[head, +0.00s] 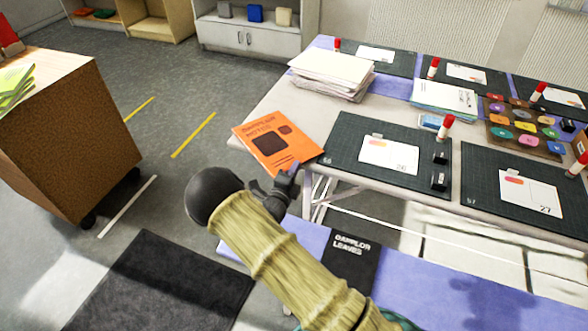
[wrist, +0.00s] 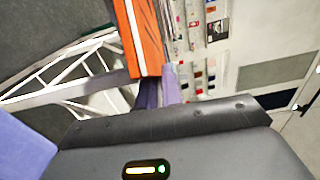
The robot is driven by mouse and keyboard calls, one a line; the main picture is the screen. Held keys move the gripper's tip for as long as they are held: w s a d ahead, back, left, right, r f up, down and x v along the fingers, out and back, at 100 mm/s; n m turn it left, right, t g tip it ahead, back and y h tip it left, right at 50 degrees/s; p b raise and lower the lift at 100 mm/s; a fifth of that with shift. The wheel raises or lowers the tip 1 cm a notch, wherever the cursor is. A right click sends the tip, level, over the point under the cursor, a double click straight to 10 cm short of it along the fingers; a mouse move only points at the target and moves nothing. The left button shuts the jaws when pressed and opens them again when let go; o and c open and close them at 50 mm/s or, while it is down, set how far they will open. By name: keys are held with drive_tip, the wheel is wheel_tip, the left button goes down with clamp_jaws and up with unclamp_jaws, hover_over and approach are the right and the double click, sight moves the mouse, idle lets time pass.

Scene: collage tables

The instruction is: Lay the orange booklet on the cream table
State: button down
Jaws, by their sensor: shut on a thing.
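The orange booklet (head: 277,143) has dark print and a dark square on its cover. It lies roughly flat at the near left corner of the pale, cream-looking table (head: 292,106), partly past the edge. I cannot tell whether it touches the top. My gripper (head: 287,176) is shut on the booklet's near edge. In the wrist view the booklet (wrist: 142,38) shows as an orange strip between the bluish fingertips (wrist: 160,88). The part between the fingers is hidden.
A paper stack (head: 332,72) stands behind the booklet. A dark cutting mat (head: 345,150) with a calendar card lies right of it, beside a glue stick (head: 445,127). A purple surface (head: 470,300) with a black booklet (head: 351,258) is in front. A brown cabinet (head: 70,140) stands left.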

drive_tip(key=c, duration=1.6)
unclamp_jaws()
drive_tip(key=shift+o, duration=0.2)
drive_tip(key=v, duration=1.2)
drive_tip(key=shift+r, duration=0.25)
